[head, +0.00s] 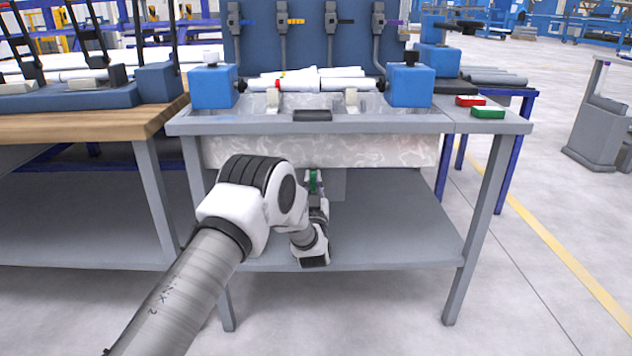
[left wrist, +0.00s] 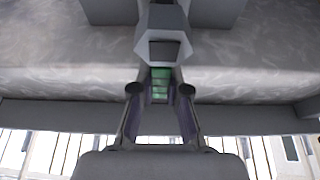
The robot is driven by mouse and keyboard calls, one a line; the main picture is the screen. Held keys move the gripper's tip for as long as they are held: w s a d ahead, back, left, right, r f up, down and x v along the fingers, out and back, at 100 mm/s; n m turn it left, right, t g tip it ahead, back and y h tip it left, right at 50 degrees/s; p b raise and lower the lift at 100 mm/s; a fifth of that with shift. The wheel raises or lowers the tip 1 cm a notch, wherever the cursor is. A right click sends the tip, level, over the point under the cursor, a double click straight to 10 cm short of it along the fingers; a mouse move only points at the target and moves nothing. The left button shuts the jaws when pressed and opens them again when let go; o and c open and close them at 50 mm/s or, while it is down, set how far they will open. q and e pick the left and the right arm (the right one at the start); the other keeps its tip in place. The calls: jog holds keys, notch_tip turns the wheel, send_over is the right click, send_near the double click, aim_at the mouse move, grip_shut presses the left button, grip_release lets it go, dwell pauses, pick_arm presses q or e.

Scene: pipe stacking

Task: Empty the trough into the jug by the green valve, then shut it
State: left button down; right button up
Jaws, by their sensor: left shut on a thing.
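The trough (head: 370,150) is a mottled grey metal basin set in the grey table; its underside and front wall also show in the left wrist view (left wrist: 240,82). The green valve (head: 313,182) is under the trough's front, and its green part shows between my fingers in the left wrist view (left wrist: 160,78). My left gripper (head: 317,195) reaches in under the trough from the front and is shut on the green valve. I cannot make out a jug; the area behind my gripper is partly hidden. My right gripper is out of view.
White pipes (head: 318,80) lie between two blue clamp blocks (head: 411,86) above the trough. A red block (head: 470,101) and a green block (head: 488,113) sit at the table's right end. The lower shelf (head: 400,225) looks clear right of my arm. A wooden bench (head: 85,124) stands left.

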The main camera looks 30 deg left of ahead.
pick_arm(q)
jog(key=shift+a+n, duration=0.1)
jog(key=shift+n, duration=0.2)
jog(key=c, duration=1.1)
grip_release()
jog(key=shift+c, duration=0.2)
jog(key=v, duration=1.2)
jog(key=shift+f, duration=0.15)
